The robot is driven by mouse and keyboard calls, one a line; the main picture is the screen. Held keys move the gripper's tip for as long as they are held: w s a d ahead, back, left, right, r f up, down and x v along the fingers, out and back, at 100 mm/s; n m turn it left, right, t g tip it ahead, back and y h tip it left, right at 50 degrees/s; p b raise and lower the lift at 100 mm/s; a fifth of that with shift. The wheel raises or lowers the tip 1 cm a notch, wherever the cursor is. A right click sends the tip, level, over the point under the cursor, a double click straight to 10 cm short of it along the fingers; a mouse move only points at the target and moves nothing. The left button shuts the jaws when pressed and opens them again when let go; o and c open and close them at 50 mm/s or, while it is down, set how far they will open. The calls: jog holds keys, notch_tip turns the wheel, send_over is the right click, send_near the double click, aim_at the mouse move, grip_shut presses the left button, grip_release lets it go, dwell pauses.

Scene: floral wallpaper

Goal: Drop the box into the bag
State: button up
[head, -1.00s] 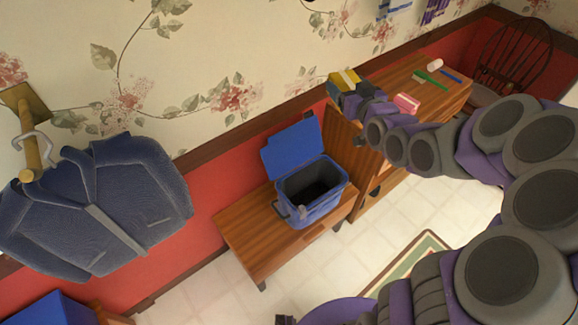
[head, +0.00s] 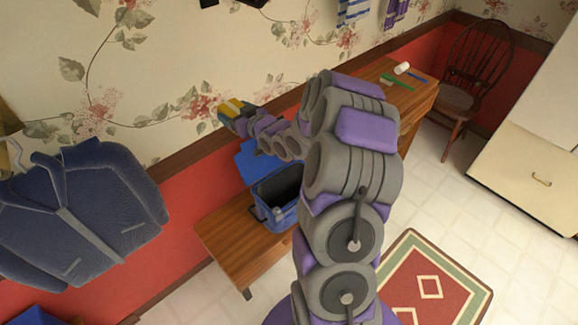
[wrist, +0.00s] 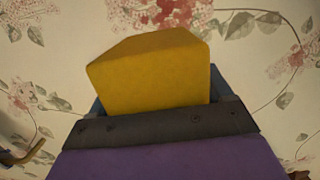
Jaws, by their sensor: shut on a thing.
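The yellow box (head: 231,107) is held in my gripper (head: 237,119), up near the wallpapered wall. In the wrist view the box (wrist: 150,72) sticks out beyond the dark jaw bar, and the gripper (wrist: 155,112) is shut on it. The blue bag (head: 272,206) stands upright on a low wooden bench, with its lid raised at the back and its dark opening facing up. The gripper and box are above and slightly left of the bag's raised lid. My arm hides the bag's right side.
The bench (head: 222,240) has bare wood left of the bag. A wooden desk (head: 412,97) with a green brush (head: 392,83) and a white roll (head: 402,68) stands behind my arm. A blue jacket (head: 85,205) hangs at left. A red rug (head: 432,285) lies on the floor.

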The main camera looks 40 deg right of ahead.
jog(key=s+d+f+b, duration=0.1)
jog(key=s+d+f, duration=0.1)
jog(key=d+f, duration=0.55)
jog(key=s+d+f, duration=0.1)
jog(key=d+f, duration=0.3)
jog(key=f, duration=0.6)
jog(key=s+d+f+b, duration=0.1)
jog(key=s+d+f, duration=0.1)
jog(key=d+f, duration=0.55)
notch_tip(320, 180, down, 12)
jog(key=s+a+b, duration=0.1)
jog(key=a+b, duration=0.1)
jog(key=shift+s+a+r, duration=0.15)
jog(key=shift+s+r, duration=0.1)
jog(key=o, duration=1.1)
jog(key=shift+d+f, duration=0.1)
jog(key=shift+d, duration=0.2)
jog(key=shift+a, duration=0.1)
jog(key=shift+s, duration=0.1)
